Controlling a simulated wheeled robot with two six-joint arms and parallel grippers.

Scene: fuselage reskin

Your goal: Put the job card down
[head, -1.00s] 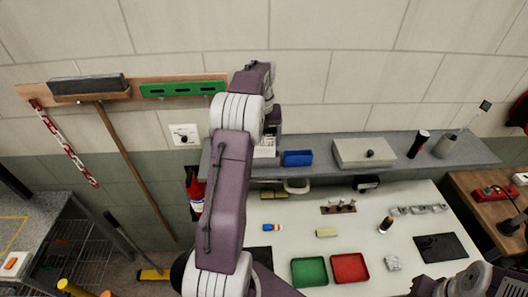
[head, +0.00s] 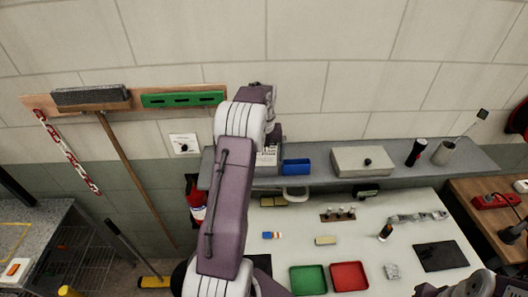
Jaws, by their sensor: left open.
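A small white card with dark print (head: 267,157), which looks like the job card, stands at the left end of the grey wall shelf (head: 400,164). My left gripper (head: 273,137) is right above and in front of it, pointing down, with its jaws open. My own wrist hides part of the gripper and the card's left side. I cannot tell whether the fingers still touch the card. Of my right arm only a link shows at the bottom right corner; its gripper is out of the picture.
A blue bin (head: 296,166) stands just right of the card, then a pale box (head: 362,160), a black torch (head: 416,153) and a grey cup (head: 443,153). Below is a white bench (head: 350,262) with a green tray (head: 308,280), a red tray (head: 349,277) and small parts.

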